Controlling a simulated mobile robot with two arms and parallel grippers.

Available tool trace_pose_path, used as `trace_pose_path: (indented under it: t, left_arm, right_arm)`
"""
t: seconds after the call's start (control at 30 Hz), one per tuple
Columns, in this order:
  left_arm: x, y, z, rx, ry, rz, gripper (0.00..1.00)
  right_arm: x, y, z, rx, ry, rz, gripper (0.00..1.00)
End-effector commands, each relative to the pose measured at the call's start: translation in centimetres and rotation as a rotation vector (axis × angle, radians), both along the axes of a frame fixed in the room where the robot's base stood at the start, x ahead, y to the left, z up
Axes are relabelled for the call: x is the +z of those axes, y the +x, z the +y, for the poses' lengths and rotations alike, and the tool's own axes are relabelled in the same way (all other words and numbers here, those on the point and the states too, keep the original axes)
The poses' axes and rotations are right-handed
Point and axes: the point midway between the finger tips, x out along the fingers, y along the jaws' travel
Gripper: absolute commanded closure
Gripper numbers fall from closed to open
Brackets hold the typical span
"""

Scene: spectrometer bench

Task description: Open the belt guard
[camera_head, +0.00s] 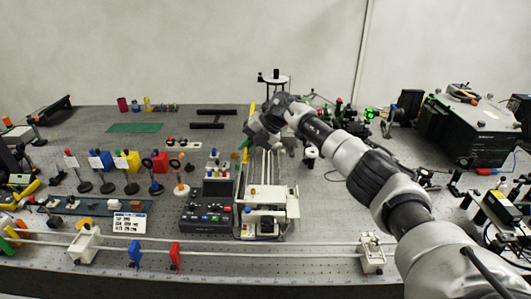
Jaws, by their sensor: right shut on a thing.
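A long stage with pale rails and a white carriage (266,193) stands in the middle of the bench. A narrow yellow strip (245,156), which looks like the belt guard, runs along the left side of its far part. My right gripper (250,138) reaches over the stage's far left side from the right. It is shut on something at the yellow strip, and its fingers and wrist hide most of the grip. I cannot tell how far the guard is raised. My left gripper is not in view.
A control box with coloured buttons (207,214) sits left of the stage. Coloured optics on posts (102,162) stand farther left. A black instrument (466,132) is at the right. A long rail (320,252) crosses the front. Bare bench lies right of the stage, under my arm.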

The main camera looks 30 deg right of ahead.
Motion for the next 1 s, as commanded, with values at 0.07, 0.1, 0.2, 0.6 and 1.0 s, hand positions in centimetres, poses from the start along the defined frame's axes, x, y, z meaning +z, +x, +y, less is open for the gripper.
trace_pose_path:
  t: [0.07,0.1,0.2,0.6,1.0]
  left_arm:
    - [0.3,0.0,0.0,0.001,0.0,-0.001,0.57]
    - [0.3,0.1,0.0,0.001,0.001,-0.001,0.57]
    - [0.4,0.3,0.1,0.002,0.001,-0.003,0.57]
    - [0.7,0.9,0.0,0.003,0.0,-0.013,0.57]
    - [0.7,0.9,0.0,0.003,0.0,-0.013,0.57]
  right_arm:
    - [0.6,0.8,1.0,0.006,-0.03,0.017,1.0]
    - [0.6,1.1,1.2,0.006,-0.046,0.027,1.0]
    - [0.6,1.7,1.9,0.006,-0.078,0.047,1.0]
    - [0.5,2.7,2.8,0.006,-0.136,0.083,1.0]
    - [0.4,2.7,2.8,0.006,-0.138,0.086,0.88]
